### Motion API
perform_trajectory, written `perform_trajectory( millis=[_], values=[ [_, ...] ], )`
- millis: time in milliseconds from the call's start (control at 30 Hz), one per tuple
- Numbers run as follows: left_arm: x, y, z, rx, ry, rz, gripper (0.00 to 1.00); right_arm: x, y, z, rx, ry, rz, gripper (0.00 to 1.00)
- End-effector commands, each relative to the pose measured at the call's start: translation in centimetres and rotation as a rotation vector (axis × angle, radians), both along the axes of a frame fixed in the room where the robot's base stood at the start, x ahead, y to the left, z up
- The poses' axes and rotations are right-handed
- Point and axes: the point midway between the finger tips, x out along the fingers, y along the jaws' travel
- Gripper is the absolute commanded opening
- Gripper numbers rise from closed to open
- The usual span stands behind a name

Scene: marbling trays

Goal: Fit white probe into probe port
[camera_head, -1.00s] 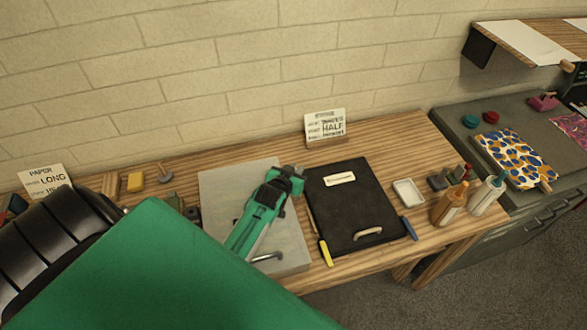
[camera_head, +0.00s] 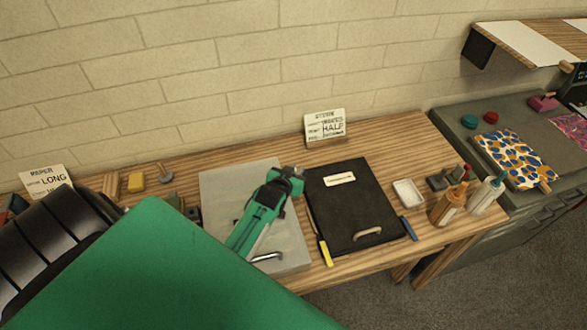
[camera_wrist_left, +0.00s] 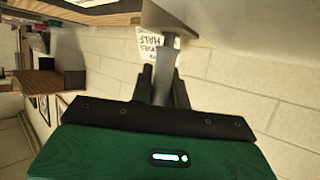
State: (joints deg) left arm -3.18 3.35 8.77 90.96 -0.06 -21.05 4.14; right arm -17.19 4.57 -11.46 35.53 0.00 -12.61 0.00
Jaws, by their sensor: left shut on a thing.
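My left gripper (camera_head: 294,177) is above the line between the pale grey tray and the black tray on the wooden bench. In the head view the gripper hides the probe. I cannot make out the probe port in either view.
The pale grey tray (camera_head: 222,190) has a metal handle; the black tray (camera_head: 345,205) lies to its right. A HALF card (camera_head: 325,124) stands behind. A white dish (camera_head: 407,193) and bottles (camera_head: 447,206) stand at the right. A yellow-handled tool (camera_head: 326,254) lies in front.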

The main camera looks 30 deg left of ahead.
Motion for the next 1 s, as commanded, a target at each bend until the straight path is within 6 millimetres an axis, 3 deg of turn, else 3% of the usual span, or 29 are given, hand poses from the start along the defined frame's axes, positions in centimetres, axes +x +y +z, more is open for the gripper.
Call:
perform_trajectory(
  millis=[33, 67, 100, 200, 567, 767, 1000],
  values=[
    [0.0, 0.0, 0.1, 0.000, -0.001, 0.000, 0.00, 0.0, 0.0, 0.0, 0.000, 0.000, 0.000, 0.36],
    [0.0, 0.0, 0.1, 0.000, -0.002, 0.000, 0.21, 0.0, 0.0, 0.0, 0.000, 0.000, 0.000, 0.36],
    [0.0, 0.0, 0.1, 0.000, -0.002, 0.000, 0.29, 0.0, 0.0, 0.0, 0.000, 0.000, 0.000, 0.36],
    [0.1, 0.0, 0.1, 0.001, -0.003, 0.000, 0.43, 0.0, 0.0, 0.0, 0.000, 0.000, 0.000, 0.36],
    [-0.3, 0.0, 0.2, 0.001, -0.003, 0.000, 0.43, 0.0, 0.0, -0.2, 0.000, 0.000, 0.000, 0.36],
    [-2.4, -0.4, 0.9, 0.001, -0.003, 0.000, 0.43, 0.0, 0.0, -1.1, 0.000, 0.000, 0.000, 0.36],
    [-6.1, -1.1, 2.3, 0.001, -0.003, 0.000, 0.43, 0.0, 0.0, -2.5, 0.000, 0.000, 0.000, 0.36]
  ],
)
